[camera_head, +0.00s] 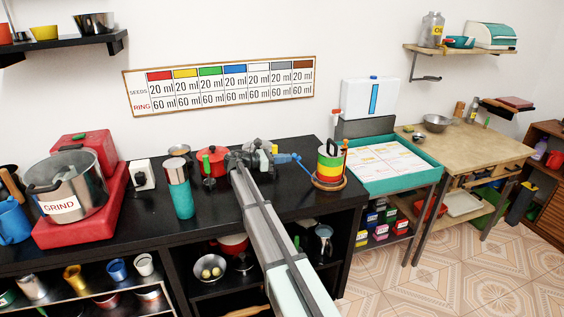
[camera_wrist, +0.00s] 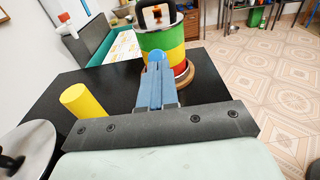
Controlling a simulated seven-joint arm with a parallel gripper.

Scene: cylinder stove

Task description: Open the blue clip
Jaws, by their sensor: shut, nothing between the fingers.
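A cylinder banded in green, yellow and red (camera_head: 329,165) stands on the black counter, with a dark handle on top. It also shows in the wrist view (camera_wrist: 174,41). A small bright blue piece (camera_wrist: 157,54), which looks like the blue clip, is on its near side, partly hidden by my fingers. My gripper (camera_wrist: 154,72) is shut and empty, its blue-grey fingers together and pointing at that piece. Whether the fingertips touch it I cannot tell. In the head view, my gripper (camera_head: 296,157) reaches the cylinder from the left.
The cylinder stands on a round wooden base (camera_wrist: 186,77) near the counter's right end. A yellow cylinder (camera_wrist: 82,101) and a round metal lid (camera_wrist: 28,146) are left of my gripper. A teal-edged tray table (camera_head: 391,184) stands right of the counter (camera_head: 110,226).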

